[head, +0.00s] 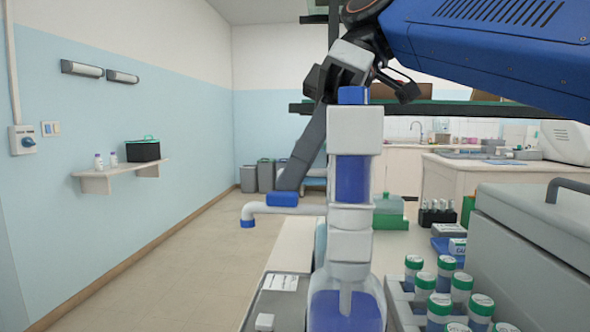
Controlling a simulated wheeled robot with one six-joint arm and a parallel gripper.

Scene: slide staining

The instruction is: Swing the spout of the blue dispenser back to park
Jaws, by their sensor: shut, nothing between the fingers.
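The blue dispenser (352,180) stands upright in the middle of the head view, with a white head, blue bands and a clear base holding blue liquid. Its white spout (300,210) points left and ends in a downturned blue tip (248,216). A blue tab (282,199) sits on top of the spout. My gripper (288,184) is shut and empty, slanting down from behind the dispenser head. Its fingertips are at the blue tab and seem to touch it. I cannot tell which side of the tab they press on.
Several jars with green-and-white lids (445,285) stand to the right of the dispenser, beside a grey box with a handle (540,225). A narrow bench top (282,262) lies below the spout. The floor to the left is free. A dark shelf with a green edge (430,108) hangs behind.

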